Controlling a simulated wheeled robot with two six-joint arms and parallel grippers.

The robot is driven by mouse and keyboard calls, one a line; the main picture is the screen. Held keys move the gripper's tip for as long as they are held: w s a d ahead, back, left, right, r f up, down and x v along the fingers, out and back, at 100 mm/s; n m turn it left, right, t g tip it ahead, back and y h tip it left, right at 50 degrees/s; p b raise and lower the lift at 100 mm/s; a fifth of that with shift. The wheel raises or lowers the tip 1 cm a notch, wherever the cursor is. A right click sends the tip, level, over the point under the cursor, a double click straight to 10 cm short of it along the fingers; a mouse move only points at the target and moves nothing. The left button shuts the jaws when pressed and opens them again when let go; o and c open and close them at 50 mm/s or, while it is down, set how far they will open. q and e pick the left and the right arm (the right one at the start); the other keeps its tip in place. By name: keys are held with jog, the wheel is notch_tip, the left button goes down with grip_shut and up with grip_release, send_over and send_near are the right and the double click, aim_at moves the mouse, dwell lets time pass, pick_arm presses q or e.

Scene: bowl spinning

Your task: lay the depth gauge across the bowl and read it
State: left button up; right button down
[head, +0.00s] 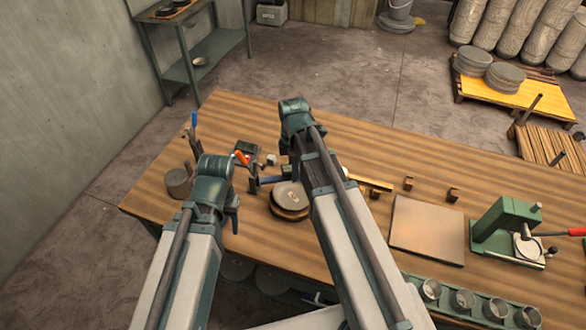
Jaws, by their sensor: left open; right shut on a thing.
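The bowl (289,195) is a round grey metal piece on a wooden-edged round base on the bench, left of my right arm. My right gripper (297,135) is above the bench just beyond the bowl. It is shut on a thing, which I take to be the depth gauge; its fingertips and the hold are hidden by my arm. A brass-coloured bar (371,182) shows right of that arm; I cannot tell whether it is part of the gauge. My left gripper (230,205) is open, left of the bowl and apart from it, its fingers mostly hidden by the wrist.
The wooden bench (340,130) holds a flat square board (427,229), a green press (505,228) and several metal cups (462,300) along its front edge. A grey pot (178,182) and handled tools stand at the left. The bench's far strip is clear.

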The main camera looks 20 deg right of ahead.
jog(key=shift+f+b, duration=3.5)
jog(key=shift+f, duration=0.25)
jog(key=shift+f, duration=0.25)
jog(key=shift+c, duration=1.4)
grip_release()
jog(key=shift+r, duration=0.2)
notch_tip(320, 180, up, 14)
jog(key=p, duration=1.3)
jog(key=shift+f, duration=0.25)
